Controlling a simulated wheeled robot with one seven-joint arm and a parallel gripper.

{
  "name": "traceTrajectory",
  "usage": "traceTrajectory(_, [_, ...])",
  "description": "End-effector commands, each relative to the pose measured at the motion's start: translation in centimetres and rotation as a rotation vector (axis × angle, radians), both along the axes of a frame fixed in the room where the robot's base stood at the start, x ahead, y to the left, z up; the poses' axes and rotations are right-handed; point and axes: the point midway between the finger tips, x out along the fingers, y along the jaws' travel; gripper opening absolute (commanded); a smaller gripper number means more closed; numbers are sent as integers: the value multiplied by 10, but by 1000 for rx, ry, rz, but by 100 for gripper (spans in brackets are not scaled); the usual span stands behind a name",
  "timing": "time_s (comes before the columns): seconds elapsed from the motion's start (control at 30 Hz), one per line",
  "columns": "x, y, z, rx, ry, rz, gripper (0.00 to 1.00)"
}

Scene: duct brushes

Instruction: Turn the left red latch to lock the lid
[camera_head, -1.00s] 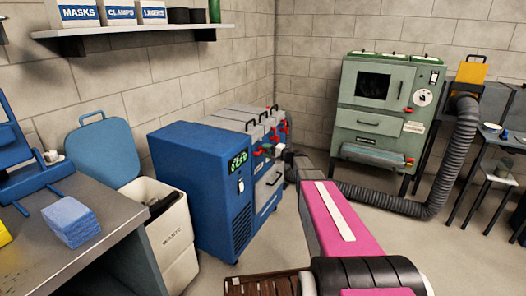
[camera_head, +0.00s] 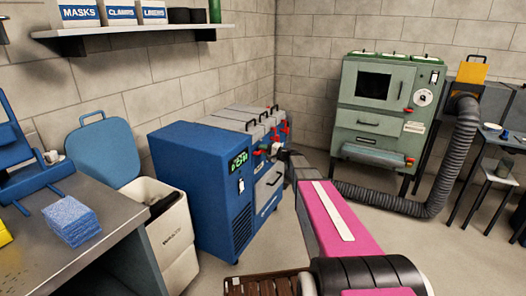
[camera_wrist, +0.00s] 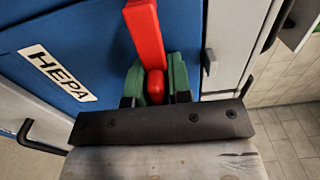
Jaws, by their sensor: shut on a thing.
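A red latch (camera_wrist: 147,38) is mounted on the blue cabinet front with a HEPA label (camera_wrist: 58,74) in the wrist view. Its lower end sits between the green finger pads of my gripper (camera_wrist: 155,88), which is shut on it. The latch handle is nearly upright in that view, leaning slightly. In the head view my gripper (camera_head: 279,153) reaches the front of the blue filter unit beside its red latches (camera_head: 263,150). The contact itself is too small to tell there. The grey lid (camera_head: 242,122) lies on top of the unit.
A blue cabinet with a green display (camera_head: 205,180) stands nearest, left of my arm. A white waste bin (camera_head: 175,235) and a metal bench (camera_head: 105,215) are further left. A green cabinet (camera_head: 380,110) with a grey hose (camera_head: 458,150) stands right.

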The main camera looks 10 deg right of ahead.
Motion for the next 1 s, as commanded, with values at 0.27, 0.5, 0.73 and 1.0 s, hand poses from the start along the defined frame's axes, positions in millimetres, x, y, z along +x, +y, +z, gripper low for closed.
traceTrajectory(0.27, [0,0,0,78,109,0,0])
traceTrajectory(0.5, [0,0,1,201,279,0,0])
traceTrajectory(0.73, [0,-1,2,329,457,0,0])
traceTrajectory(1.0, [1,-1,2,480,665,0,0])
